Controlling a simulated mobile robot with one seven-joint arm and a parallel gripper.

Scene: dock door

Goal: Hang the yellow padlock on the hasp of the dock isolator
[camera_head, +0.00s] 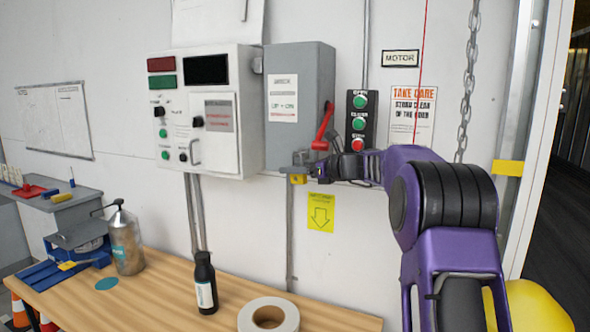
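The dock isolator (283,60) is a grey wall box with a white label and a red handle (323,128) on its right side. The small yellow padlock (297,179) is at the tip of my gripper (304,166), just below the isolator's lower edge. My gripper reaches in from the right and appears shut on the padlock. The fingers are small and dark here, so the exact grip on the padlock is hard to see. I cannot make out the hasp; the gripper may cover it. I cannot tell whether the padlock touches the isolator.
A white control panel (220,150) adjoins the isolator on the left. A push-button box (360,135) is on the right, near a hanging chain (467,95).

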